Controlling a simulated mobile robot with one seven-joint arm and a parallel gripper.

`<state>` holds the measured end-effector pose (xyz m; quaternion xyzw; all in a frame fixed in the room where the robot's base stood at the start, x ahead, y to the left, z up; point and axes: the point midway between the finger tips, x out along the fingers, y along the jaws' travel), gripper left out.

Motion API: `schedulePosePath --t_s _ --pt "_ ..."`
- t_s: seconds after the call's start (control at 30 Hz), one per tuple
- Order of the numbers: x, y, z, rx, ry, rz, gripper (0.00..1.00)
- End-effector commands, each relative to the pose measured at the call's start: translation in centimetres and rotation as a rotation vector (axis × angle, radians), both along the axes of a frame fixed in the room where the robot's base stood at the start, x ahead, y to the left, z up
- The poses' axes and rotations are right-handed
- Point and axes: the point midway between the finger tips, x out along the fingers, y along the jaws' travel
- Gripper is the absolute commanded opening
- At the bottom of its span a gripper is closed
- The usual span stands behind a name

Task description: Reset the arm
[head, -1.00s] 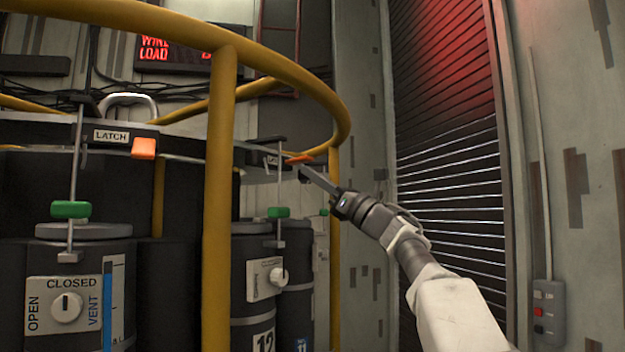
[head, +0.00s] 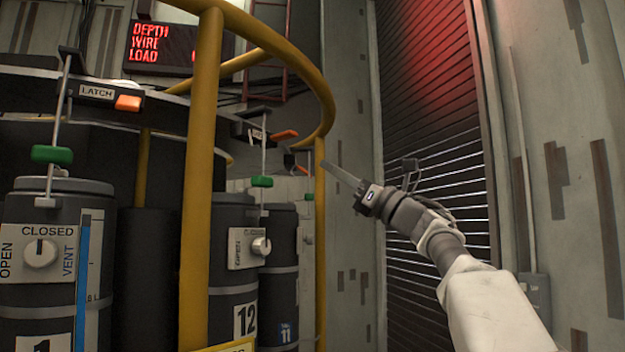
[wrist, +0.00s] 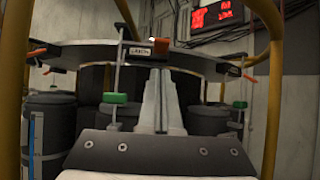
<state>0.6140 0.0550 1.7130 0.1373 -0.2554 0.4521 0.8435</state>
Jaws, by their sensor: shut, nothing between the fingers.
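My gripper (head: 343,174) is at the end of my white and grey arm, right of centre in the head view. Its fingers are together and hold nothing. They point up and left toward the yellow frame, beside its right upright, and I cannot tell the exact gap. In the wrist view my gripper (wrist: 162,75) shows as pale fingers pointing at the rosette's dark ring (wrist: 190,62), with an orange latch handle (wrist: 160,47) beyond the tips.
A yellow guard rail (head: 207,130) surrounds the rosette. Several dark bottles hang there, one marked 12 (head: 233,295). Green grips (head: 52,155) and orange latch handles (head: 128,103) stick out. A slatted shutter (head: 430,110) stands behind my arm. A red-lettered display (head: 160,45) hangs at upper left.

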Motion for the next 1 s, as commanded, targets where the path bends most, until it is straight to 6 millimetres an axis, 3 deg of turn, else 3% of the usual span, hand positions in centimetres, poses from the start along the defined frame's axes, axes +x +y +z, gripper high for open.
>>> schedulePosePath --t_s 0.2,0.77,0.87,1.0 --pt "-0.9 -1.3 -0.2 0.0 -0.001 -0.001 0.0" --pt "-0.9 -1.4 -0.1 0.004 0.002 -0.001 0.0" --pt "-1.0 -1.9 0.4 0.048 0.034 -0.008 0.0" --pt "-1.2 -3.9 1.6 0.229 0.165 -0.028 0.0"
